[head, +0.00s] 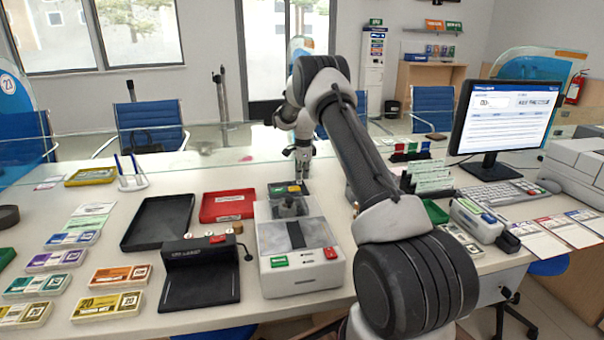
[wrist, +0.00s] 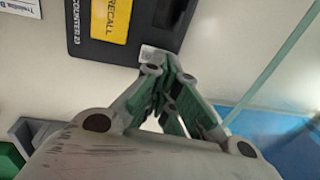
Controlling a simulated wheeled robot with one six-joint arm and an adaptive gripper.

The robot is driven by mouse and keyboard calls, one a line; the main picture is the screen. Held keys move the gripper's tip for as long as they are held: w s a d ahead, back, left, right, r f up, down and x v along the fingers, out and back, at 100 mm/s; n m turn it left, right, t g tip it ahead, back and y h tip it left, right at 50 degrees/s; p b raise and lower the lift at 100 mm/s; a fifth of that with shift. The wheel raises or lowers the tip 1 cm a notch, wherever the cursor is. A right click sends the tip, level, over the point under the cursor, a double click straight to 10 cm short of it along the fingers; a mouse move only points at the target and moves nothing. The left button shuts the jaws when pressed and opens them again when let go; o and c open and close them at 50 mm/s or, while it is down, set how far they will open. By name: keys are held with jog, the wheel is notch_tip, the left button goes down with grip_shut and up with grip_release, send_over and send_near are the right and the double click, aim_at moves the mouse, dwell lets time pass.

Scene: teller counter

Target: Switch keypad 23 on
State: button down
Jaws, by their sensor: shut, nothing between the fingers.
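The keypad (head: 275,194) is a small dark box on the counter, behind the grey machine, with a yellow key on top. In the wrist view the keypad (wrist: 88,52) shows at the top, with a yellow RECALL key (wrist: 113,20) and the lettering "COUNTER 23". My gripper (head: 299,177) points down at the keypad in the head view and hides part of it. In the wrist view my gripper (wrist: 155,55) is shut and empty, its tips overlapping the keypad's lower right edge. I cannot tell whether they touch it. A switch or lamp state is not readable.
A grey machine (head: 266,240) with green and red buttons stands in front of the keypad. A red tray (head: 228,205) and a black tray (head: 158,222) lie to its left. A glass screen (head: 215,150) runs behind; card holders (head: 428,180) stand at right.

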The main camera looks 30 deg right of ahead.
jog(key=shift+w+f, duration=0.15)
jog(key=shift+f, duration=0.2)
jog(key=shift+s+a, duration=0.2)
jog(key=shift+s, duration=0.65)
jog(key=shift+r, duration=0.2)
notch_tip(320, 180, up, 14)
jog(key=s, duration=0.2)
jog(key=shift+a+f, duration=0.2)
jog(key=shift+a, duration=0.1)
